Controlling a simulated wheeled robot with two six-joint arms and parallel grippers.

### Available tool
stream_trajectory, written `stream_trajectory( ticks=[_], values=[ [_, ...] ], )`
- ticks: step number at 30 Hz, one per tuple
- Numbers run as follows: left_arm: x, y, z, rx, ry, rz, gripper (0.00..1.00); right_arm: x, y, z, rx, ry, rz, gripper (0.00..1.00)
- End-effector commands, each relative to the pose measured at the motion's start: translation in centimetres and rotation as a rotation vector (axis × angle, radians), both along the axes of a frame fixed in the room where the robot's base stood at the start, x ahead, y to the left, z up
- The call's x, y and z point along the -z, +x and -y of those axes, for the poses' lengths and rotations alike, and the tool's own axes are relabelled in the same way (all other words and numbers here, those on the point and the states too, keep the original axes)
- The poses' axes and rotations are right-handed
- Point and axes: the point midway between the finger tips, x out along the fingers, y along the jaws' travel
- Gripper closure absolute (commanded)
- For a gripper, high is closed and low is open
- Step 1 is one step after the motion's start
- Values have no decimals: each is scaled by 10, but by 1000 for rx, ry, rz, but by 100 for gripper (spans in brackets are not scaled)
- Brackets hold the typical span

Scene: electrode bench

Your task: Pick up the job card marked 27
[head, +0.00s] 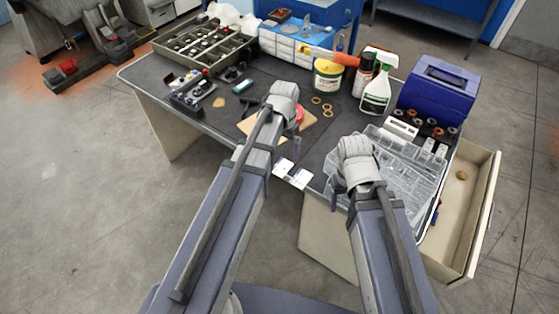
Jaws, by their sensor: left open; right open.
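Two small white cards lie at the near edge of the dark bench mat, one (283,167) left of the other (300,178). Each has a small dark mark, but the numbers are too small to read, so I cannot tell which is 27. My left gripper (296,146) is above the bench, just beyond the cards, partly hidden by its wrist; it is open. My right gripper (339,186) is right of the cards, by the clear organiser, largely hidden by its wrist; it is open. Neither visibly holds anything.
A clear compartment organiser (405,180) fills the bench's right side, beside an open drawer (465,200). A tan board (312,120) lies near my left wrist. The mat's left front is fairly clear.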

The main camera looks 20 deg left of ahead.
Motion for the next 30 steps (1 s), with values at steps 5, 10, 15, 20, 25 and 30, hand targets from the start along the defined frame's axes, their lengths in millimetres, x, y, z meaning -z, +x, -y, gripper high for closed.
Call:
stream_trajectory(
  ticks=[5,10,15,20,25,30],
  values=[
    [4,0,0,0,0,0,0,4,0,0,0,0,0,31],
    [20,0,0,0,0,0,0,20,0,0,0,0,0,31],
    [28,0,-1,0,0,0,0,28,0,0,0,0,0,31],
    [29,0,-1,0,0,0,0,29,0,0,0,0,0,31],
    [43,2,-3,-1,0,0,0,43,0,0,0,0,0,31],
    [65,4,-7,-1,0,0,0,65,0,0,0,0,0,31]
  ],
)
